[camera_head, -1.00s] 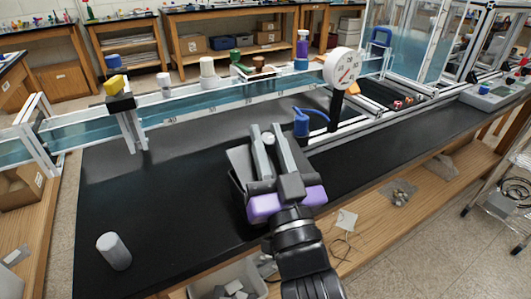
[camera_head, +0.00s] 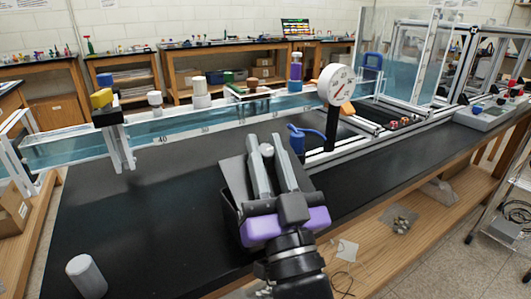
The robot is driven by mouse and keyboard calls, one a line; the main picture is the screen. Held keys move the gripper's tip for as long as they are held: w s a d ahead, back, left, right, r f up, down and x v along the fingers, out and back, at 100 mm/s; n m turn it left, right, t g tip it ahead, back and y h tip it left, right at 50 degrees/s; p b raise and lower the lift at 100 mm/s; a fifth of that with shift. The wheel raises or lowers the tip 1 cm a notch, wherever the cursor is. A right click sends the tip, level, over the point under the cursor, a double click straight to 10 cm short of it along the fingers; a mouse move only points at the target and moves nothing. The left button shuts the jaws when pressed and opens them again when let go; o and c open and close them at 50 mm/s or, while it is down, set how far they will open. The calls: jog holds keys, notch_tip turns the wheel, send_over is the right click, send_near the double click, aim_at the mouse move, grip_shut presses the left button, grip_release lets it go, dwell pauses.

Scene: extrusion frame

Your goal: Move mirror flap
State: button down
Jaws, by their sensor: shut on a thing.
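The mirror flap appears to be the flat grey panel (camera_head: 233,181) on a dark box (camera_head: 229,212) that stands on the black bench top. My gripper (camera_head: 267,145) is in front of the panel, with its two grey fingers on either side of a small light round knob (camera_head: 267,150). The fingers are shut on this knob, which seems to belong to the flap. My purple-banded wrist and the fingers hide the right part of the panel and much of the box.
A dial gauge (camera_head: 336,84) and a blue clamp-like part (camera_head: 297,139) stand behind my gripper to the right. A water channel (camera_head: 185,121) runs along the back. A grey cylinder (camera_head: 85,276) stands at the front left. The black bench top (camera_head: 140,205) between is clear.

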aim_at(268, 160)
jog(key=c, duration=1.2)
grip_release()
jog(key=b+v, duration=0.2)
jog(key=v, duration=0.4)
jog(key=shift+s+f, duration=0.15)
jog(key=shift+f, duration=0.15)
jog(key=shift+s+d+f, duration=0.2)
jog(key=shift+s+d, duration=0.05)
jog(key=shift+s, duration=0.35)
